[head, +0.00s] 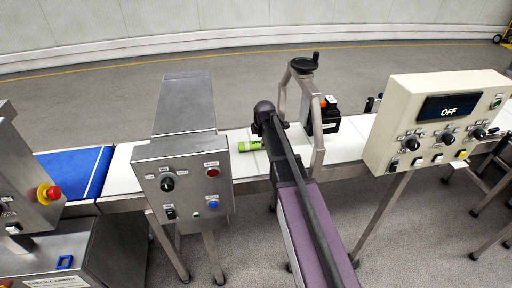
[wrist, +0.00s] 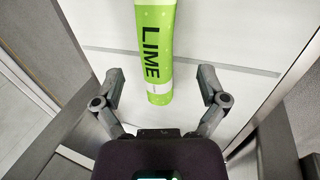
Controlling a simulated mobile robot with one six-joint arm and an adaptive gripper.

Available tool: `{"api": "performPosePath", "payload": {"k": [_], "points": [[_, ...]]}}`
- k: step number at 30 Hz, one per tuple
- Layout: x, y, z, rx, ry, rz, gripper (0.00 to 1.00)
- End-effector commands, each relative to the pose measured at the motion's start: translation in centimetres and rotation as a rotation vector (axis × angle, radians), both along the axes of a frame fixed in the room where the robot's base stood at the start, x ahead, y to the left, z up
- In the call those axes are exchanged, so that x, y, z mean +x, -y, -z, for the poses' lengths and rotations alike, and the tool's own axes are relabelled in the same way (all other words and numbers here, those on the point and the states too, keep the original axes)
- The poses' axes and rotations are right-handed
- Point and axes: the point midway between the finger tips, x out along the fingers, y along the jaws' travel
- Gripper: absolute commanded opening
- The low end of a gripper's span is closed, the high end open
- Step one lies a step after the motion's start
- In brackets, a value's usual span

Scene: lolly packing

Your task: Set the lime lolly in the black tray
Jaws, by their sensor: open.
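In the head view the lime lolly (head: 249,146) lies on the white conveyor belt, left of my arm's end. In the wrist view the lime lolly (wrist: 156,50) runs from the top edge down to between the fingertips. My gripper (wrist: 160,78) is open, with one finger on each side of the lolly's near end and a gap on both sides. In the head view my arm hides the gripper's fingers. No black tray can be made out in either view.
The white belt (head: 120,172) runs across the scene, with a blue belt section (head: 75,170) at the left. A control box (head: 183,180) stands in front of the belt.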

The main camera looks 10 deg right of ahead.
Motion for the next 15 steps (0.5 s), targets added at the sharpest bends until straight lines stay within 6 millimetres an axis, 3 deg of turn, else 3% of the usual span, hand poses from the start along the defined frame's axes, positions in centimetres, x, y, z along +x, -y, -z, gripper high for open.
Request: {"api": "performPosePath", "payload": {"k": [15], "points": [[1.8, -0.3, 3.7, 0.000, 0.000, 0.000, 0.92]]}}
